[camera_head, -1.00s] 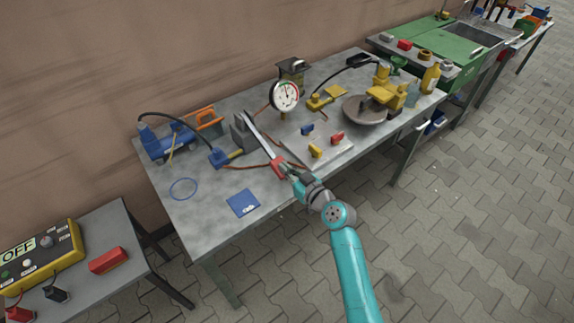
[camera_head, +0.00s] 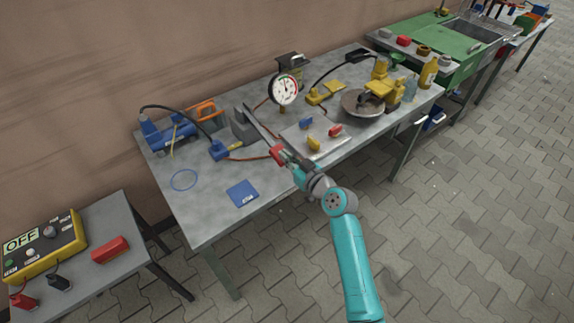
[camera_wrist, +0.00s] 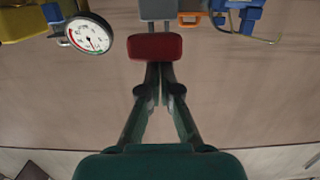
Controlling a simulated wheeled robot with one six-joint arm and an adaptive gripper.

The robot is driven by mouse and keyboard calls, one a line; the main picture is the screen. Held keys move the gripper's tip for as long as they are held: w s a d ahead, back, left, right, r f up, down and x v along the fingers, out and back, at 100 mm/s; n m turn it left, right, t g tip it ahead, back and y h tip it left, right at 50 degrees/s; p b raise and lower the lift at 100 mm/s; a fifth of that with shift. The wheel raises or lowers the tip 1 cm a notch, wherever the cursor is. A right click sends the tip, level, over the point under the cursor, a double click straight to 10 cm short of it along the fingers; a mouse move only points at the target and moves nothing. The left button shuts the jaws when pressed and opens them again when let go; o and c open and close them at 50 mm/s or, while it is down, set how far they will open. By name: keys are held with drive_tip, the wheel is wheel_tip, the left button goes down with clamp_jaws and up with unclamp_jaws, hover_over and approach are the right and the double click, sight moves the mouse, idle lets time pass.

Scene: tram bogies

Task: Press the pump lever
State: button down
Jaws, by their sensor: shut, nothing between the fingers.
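The pump lever (camera_head: 262,128) is a long, thin grey bar. It runs from a grey block (camera_head: 243,124) on the table to a red handle (camera_head: 277,153). My gripper (camera_head: 287,159) is at the handle end. In the wrist view, the red handle (camera_wrist: 155,46) lies right in front of my gripper (camera_wrist: 159,68), whose dark fingers meet at the tips. The fingertips look very close to the handle, but I cannot tell whether they touch it. A round gauge (camera_head: 284,90) stands behind the lever; it also shows in the wrist view (camera_wrist: 91,34).
A plate with small coloured knobs (camera_head: 315,139) is right of the handle. A blue pump unit (camera_head: 169,141) with a black hose is at left. A yellow device (camera_head: 379,91) over a round disc is at right. The table front near the blue square (camera_head: 242,193) is clear.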

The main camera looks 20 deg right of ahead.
drive_tip(key=f+v, duration=0.1)
drive_tip(key=v, duration=0.9)
drive_tip(key=shift+s+d, duration=0.1)
drive_tip(key=shift+s, duration=0.05)
idle(1.0)
drive_tip(key=s+a+f+m+h, duration=0.1)
drive_tip(key=s+f+h, duration=0.15)
drive_tip(key=s, duration=0.45)
drive_tip(key=s+a+f+m+g+h, duration=0.1)
drive_tip(key=s+f+m, duration=0.1)
drive_tip(key=s+f, duration=0.35)
drive_tip(key=s+a+f+m+h, duration=0.1)
drive_tip(key=s, duration=0.8)
drive_tip(key=a+r+v, duration=0.1)
drive_tip(key=r+v, duration=0.1)
drive_tip(key=v, duration=1)
drive_tip(key=w+a+r+v, duration=0.1)
drive_tip(key=r+v, duration=0.1)
drive_tip(key=v, duration=1)
drive_tip(key=shift+s+h, duration=0.15)
drive_tip(key=shift+h, duration=0.2)
drive_tip(key=c, duration=1.9)
unclamp_jaws()
drive_tip(key=shift+a, duration=0.15)
